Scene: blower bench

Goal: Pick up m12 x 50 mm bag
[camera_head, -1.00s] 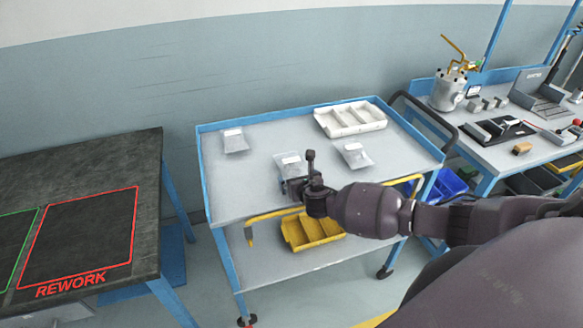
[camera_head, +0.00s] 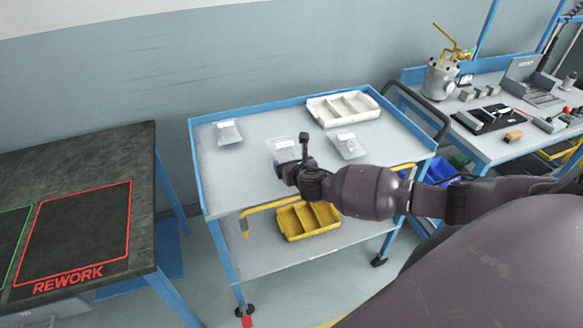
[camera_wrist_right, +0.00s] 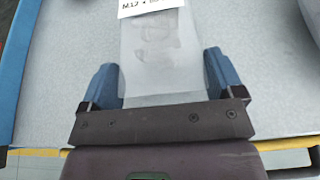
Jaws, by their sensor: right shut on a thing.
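The M12 bag (camera_wrist_right: 158,50) is a clear plastic bag with a white label reading "M12" and more text that is partly cut off. In the wrist view it lies between the two blue fingers of my right gripper (camera_wrist_right: 161,80), which is shut on it. In the head view this bag (camera_head: 281,149) is the middle one of three, at the cart's front half. My right gripper (camera_head: 284,171) covers its near end. It seems at most slightly above the cart top. My left gripper is not in view.
Similar bags lie on the cart top (camera_head: 250,180) to the left (camera_head: 229,134) and right (camera_head: 348,146). A white divided tray (camera_head: 343,108) stands behind. A yellow bin (camera_head: 307,221) sits on the lower shelf. A dark table with a red REWORK outline (camera_head: 75,235) is left.

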